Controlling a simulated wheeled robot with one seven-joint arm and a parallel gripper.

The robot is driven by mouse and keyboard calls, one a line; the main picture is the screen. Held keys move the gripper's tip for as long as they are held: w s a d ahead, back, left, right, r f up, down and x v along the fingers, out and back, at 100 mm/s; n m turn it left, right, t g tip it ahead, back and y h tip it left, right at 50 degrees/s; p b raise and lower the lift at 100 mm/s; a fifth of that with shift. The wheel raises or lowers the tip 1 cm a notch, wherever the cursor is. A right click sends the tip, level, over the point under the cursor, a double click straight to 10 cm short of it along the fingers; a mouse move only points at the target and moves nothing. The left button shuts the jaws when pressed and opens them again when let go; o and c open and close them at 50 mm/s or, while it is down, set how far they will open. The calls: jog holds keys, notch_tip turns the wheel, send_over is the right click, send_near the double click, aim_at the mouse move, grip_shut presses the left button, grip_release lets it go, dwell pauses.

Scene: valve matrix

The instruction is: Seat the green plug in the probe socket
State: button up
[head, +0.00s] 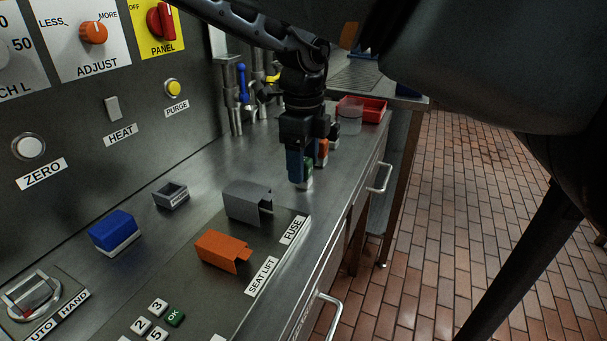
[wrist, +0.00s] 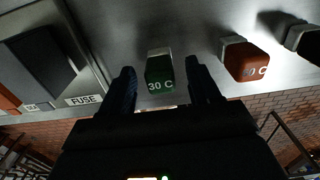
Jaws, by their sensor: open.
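The green plug (wrist: 160,76), marked 30 C with a pale metal end, stands on the steel counter. In the wrist view it lies between the two spread fingers of my gripper (wrist: 163,90), with a gap on each side. In the head view my gripper (head: 303,170) points down over the counter's right part, and the green plug (head: 309,170) shows partly behind a finger. A small grey open-topped block (head: 171,195) stands on the counter by the back panel. Its label is too small to read, so I cannot tell if it is the probe socket.
An orange-red plug (wrist: 245,60) stands right of the green one, with a dark plug (wrist: 303,42) beyond. A grey cover (head: 247,203), an orange cover (head: 222,250) and a blue block (head: 115,232) stand nearer. A red tray (head: 372,108) lies behind.

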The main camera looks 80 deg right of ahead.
jog(key=c, duration=1.1)
jog(key=shift+o, duration=0.2)
jog(key=shift+r, duration=0.1)
